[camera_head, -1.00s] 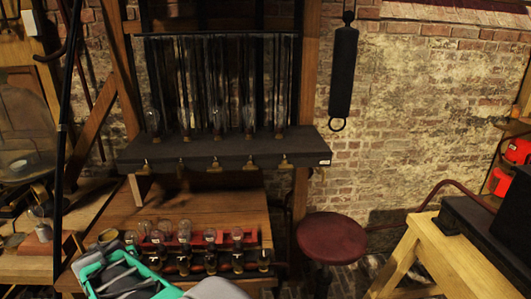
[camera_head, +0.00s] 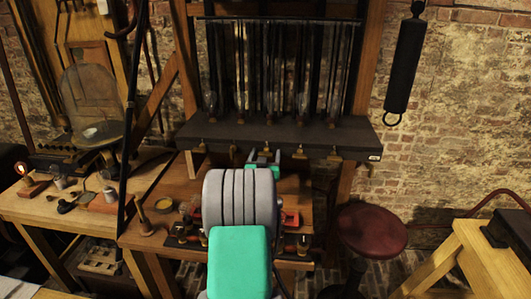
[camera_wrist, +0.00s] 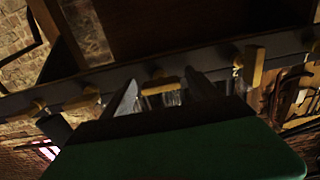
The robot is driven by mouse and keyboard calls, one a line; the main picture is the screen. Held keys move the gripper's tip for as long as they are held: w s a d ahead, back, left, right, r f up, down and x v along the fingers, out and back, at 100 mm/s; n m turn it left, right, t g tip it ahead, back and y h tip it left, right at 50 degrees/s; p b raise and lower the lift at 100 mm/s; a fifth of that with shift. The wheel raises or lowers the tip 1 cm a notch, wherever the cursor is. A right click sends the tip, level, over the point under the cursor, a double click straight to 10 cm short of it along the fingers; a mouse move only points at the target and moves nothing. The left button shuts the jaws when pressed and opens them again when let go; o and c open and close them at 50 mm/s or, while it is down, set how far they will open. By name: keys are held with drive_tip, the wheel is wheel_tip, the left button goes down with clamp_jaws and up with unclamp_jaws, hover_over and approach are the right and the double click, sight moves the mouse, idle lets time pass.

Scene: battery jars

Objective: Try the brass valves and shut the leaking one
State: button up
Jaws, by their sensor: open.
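Several brass valves line the front edge of the dark shelf (camera_head: 230,134), among them a left one (camera_head: 203,147) and a right one (camera_head: 334,156) in the head view. My gripper (camera_head: 264,158) is at the shelf's front edge near the middle, partly hidden by my arm. In the wrist view my fingers stand apart on either side of one brass valve (camera_wrist: 160,86), whose handle lies roughly level; contact cannot be told. A neighbouring valve (camera_wrist: 254,66) has its handle near upright. Another valve (camera_wrist: 83,99) is left of the fingers. I cannot tell which valve leaks.
Glass jars (camera_head: 305,102) stand on the shelf. My arm covers much of the lower bench and its row of bulbs. A red stool (camera_head: 372,231) is at the right, and a wooden side bench (camera_head: 60,207) with small items is at the left. A black cylinder (camera_head: 405,65) hangs on the brick wall.

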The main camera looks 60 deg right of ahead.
drive_tip(key=shift+c, duration=0.3)
drive_tip(key=c, duration=1.3)
